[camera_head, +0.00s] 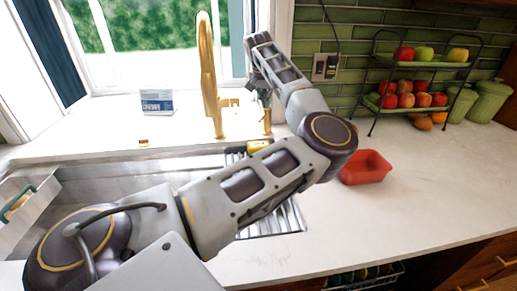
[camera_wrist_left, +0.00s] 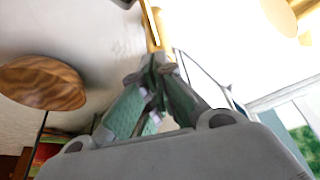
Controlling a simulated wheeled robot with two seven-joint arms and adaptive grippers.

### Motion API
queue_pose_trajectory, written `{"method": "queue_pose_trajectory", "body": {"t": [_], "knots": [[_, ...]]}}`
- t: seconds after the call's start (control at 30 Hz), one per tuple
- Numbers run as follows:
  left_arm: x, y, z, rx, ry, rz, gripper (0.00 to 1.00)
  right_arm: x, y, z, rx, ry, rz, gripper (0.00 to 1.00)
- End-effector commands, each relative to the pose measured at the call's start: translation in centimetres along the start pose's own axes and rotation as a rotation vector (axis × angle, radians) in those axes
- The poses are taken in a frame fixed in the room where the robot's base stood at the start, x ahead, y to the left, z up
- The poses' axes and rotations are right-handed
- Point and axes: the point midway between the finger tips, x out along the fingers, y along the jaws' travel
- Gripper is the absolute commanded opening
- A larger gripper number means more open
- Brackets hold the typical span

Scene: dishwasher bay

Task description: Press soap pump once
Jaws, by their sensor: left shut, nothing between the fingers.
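A gold upright piece (camera_head: 267,124), which looks like the soap pump, stands behind the sink, right of the tall gold faucet (camera_head: 206,75). My left arm reaches across the sink and bends back toward the window. My left gripper (camera_head: 264,97) is partly hidden at its far end, just above that gold piece. In the left wrist view my left gripper (camera_wrist_left: 158,66) is shut and empty. A narrow gold part (camera_wrist_left: 152,28) shows right beyond its fingertips; whether they touch I cannot tell. My right gripper is out of view.
A yellow sponge (camera_head: 258,146) lies behind the sink (camera_head: 150,172). A red container (camera_head: 366,168) sits on the counter right of my elbow. A fruit rack (camera_head: 420,98) and green canisters (camera_head: 488,101) stand at the back right. The right counter front is clear.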

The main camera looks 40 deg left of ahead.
Motion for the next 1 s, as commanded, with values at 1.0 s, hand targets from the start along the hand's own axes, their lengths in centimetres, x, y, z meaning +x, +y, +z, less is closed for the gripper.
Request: {"method": "queue_pose_trajectory", "body": {"t": [1.0], "knots": [[1.1, 0.0, 0.4, 0.000, 0.000, 0.000, 0.00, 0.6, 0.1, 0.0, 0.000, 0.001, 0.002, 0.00]]}}
